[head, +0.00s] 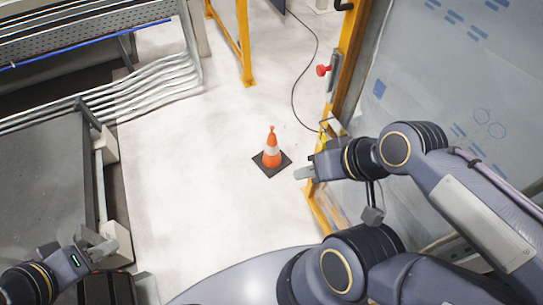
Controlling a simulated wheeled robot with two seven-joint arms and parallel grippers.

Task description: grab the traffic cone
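An orange traffic cone (272,156) with a white band and a dark square base stands upright on the pale floor near the middle of the head view. My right gripper (301,173) is just right of the cone in the picture, apart from its base, with its fingers pointing left. Whether its fingers are open is hard to see. My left gripper (103,245) is at the lower left, far from the cone. Its fingers are small and partly overlap, and I see nothing held in them.
A yellow frame post (343,62) with a red knob (323,70) and a glazed panel (440,75) stand on the right. A thin black cable (296,85) lies on the floor. Pipes (150,92) and a grey platform (45,180) line the left. The floor around the cone is clear.

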